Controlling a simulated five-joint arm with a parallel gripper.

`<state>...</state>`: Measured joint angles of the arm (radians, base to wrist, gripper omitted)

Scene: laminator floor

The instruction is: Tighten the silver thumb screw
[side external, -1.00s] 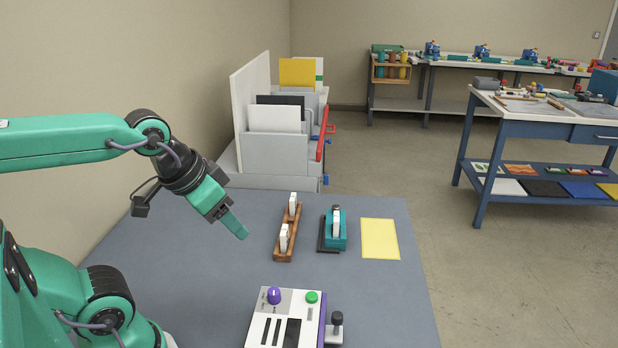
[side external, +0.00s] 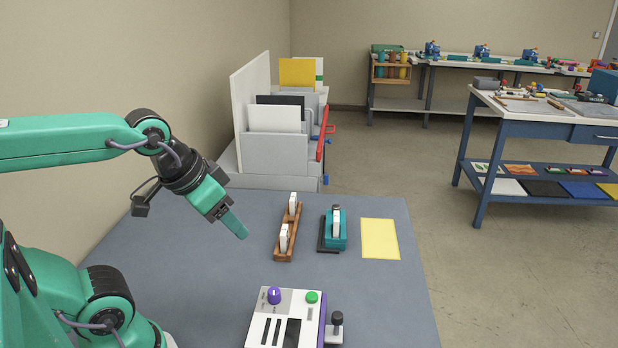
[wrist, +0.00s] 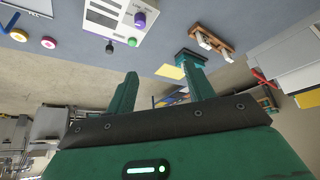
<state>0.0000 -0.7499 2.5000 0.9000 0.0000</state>
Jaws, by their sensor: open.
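My gripper (side external: 240,232) hangs over the left part of the grey-blue table (side external: 190,270), jaws pointing down and right. In the wrist view my gripper (wrist: 164,73) shows two teal fingers apart, with nothing between them. I cannot make out a clearly silver thumb screw. A small teal fixture (side external: 336,240) on a dark base holds a white piece upright and has a dark grey top part; whether that is a screw is too small to tell. The fixture also shows in the wrist view (wrist: 192,58), beyond the fingers. My gripper is apart from it.
A wooden rack (side external: 283,248) with white pieces stands between my gripper and the fixture. A yellow sheet (side external: 380,239) lies right of the fixture. A control box (side external: 282,326) with purple knob and green button sits in front, a dark knob (side external: 337,319) at its right.

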